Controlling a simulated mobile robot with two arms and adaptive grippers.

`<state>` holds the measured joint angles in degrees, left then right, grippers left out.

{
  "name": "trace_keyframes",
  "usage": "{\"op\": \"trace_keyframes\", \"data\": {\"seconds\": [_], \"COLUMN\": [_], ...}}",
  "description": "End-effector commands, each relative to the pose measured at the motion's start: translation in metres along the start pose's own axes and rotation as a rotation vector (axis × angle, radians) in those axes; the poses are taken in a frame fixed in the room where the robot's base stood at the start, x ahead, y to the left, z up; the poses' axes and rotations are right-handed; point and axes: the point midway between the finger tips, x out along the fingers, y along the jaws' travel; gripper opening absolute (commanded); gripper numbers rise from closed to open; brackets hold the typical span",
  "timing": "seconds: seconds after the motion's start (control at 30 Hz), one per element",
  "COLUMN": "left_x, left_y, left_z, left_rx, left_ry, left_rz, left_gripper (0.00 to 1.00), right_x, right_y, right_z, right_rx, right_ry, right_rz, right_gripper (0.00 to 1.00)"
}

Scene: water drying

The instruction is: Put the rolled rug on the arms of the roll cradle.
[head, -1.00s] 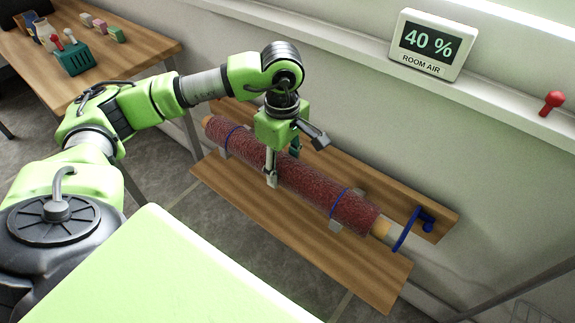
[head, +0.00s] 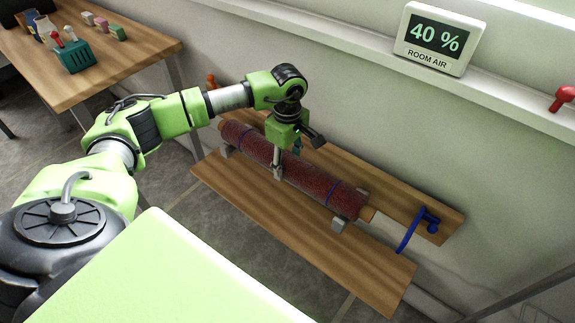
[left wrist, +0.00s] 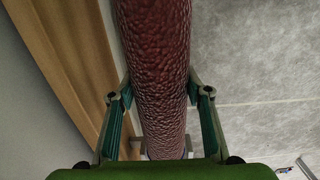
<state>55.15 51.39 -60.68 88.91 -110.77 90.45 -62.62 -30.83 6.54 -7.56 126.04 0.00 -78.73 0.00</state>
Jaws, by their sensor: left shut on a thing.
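My left gripper (head: 283,170) comes down from above and is shut around the rug's middle. In the left wrist view its fingers (left wrist: 160,105) stand on both sides of the rug (left wrist: 157,60). My right gripper is not in view.
A wooden shelf (head: 300,240) lies in front and is clear.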

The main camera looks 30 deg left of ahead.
Motion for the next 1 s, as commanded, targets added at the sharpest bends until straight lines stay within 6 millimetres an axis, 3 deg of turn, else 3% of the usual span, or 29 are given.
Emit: {"op": "trace_keyframes", "data": {"seconds": [0.47,0.5,0.53,0.57,1.0], "left_x": [0.0066,0.0085,0.0084,0.0083,0.0051], "left_y": [0.0020,0.0006,0.0006,0.0006,0.0006], "left_z": [-0.0005,-0.0005,-0.0005,-0.0006,-0.0006], "left_rx": [-0.001,-0.001,-0.001,-0.001,-0.001], "left_ry": [0.000,0.001,0.001,0.001,0.001], "left_rz": [0.007,0.003,0.003,0.003,0.003], "left_gripper": [0.00,0.50,0.58,0.62,0.62], "right_x": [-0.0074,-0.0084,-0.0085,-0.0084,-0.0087], "right_y": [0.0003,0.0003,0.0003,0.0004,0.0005], "right_z": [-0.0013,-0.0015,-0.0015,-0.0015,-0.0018], "right_rx": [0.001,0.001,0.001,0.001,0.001], "right_ry": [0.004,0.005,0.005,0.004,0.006], "right_rz": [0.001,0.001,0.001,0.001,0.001], "right_gripper": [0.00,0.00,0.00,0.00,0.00]}}
